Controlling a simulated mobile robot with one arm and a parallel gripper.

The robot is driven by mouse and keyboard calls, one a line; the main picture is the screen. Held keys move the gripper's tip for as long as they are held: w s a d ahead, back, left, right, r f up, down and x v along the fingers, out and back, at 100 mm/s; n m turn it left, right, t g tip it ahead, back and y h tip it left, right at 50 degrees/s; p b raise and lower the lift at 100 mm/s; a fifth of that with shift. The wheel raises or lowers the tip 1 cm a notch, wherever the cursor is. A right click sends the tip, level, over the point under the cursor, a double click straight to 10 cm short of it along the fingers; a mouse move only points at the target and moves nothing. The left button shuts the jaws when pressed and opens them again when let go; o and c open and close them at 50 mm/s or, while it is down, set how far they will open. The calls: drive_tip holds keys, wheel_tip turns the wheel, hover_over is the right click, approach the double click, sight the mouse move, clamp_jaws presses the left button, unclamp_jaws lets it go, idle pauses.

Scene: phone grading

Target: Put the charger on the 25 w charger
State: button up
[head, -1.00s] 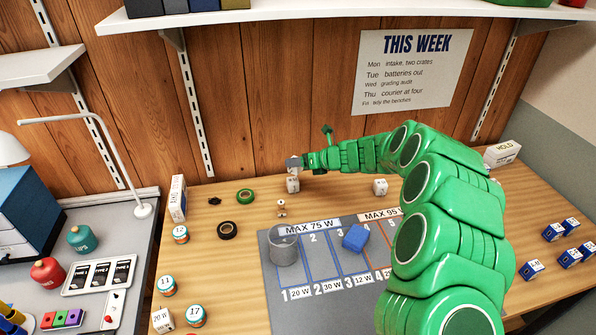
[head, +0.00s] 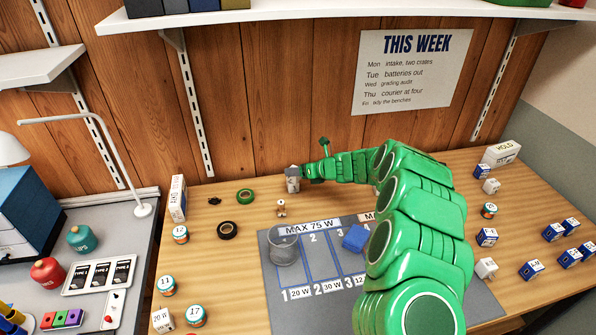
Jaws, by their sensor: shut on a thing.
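My gripper (head: 293,171) is at the back of the wooden bench, left of centre, pointing down. It is shut on a small white charger cube (head: 292,186), which is at or very near the bench top; its print is too small to read. Other white cubes that look like chargers stand at the right (head: 486,268), at the back right (head: 491,186) and at the front left, where one reads 20 W (head: 162,320). I cannot make out a 25 W marking on any cube.
A grey mat (head: 272,302) with numbered lanes carries a clear cup (head: 283,246) and a blue block (head: 355,238). Tape rolls (head: 228,230), a small figure (head: 281,208) and round tins (head: 196,316) stand left. Blue-and-white boxes (head: 531,270) stand right. My arm hides the mat's right part.

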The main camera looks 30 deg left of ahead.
drive_tip(key=o, duration=1.1)
drive_tip(key=shift+f, duration=0.1)
drive_tip(key=shift+c, duration=0.2)
drive_tip(key=v, duration=1.2)
